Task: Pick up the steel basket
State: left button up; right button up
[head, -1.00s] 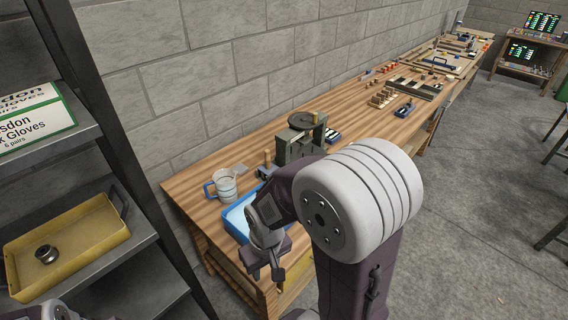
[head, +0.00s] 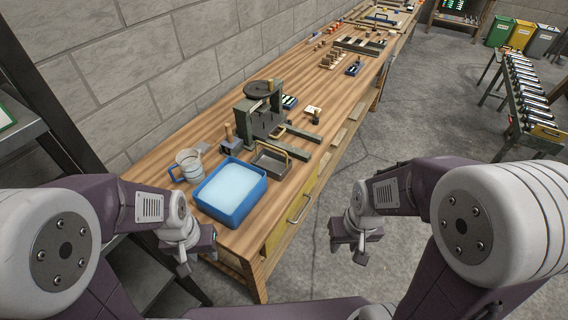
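The steel basket (head: 270,163) is a small grey metal tray with a raised brass-coloured handle. It stands on the wooden workbench, right of a blue tub and in front of a dark green press. My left gripper (head: 196,262) hangs by the bench's near left edge, below and left of the basket, apart from it. My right gripper (head: 348,254) hangs off the bench's front side over the floor, right of and below the basket. Both grippers look open, with a gap between the fingers and nothing held.
The blue tub (head: 257,196) with pale contents and a clear jug (head: 190,163) stand left of the basket. The green press (head: 258,116) stands close behind it. The workbench (head: 155,171) runs away along the wall. A roller stand (head: 528,92) is at right; the floor between is open.

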aim_at(276, 166)
jog(key=i+l+u, duration=0.2)
jog(key=u, duration=0.25)
jog(key=i+l+u, duration=0.1)
jog(key=l+u, duration=0.6)
jog(key=u, duration=0.15)
jog(key=i+l+u, duration=0.1)
jog(key=l+u, duration=0.3)
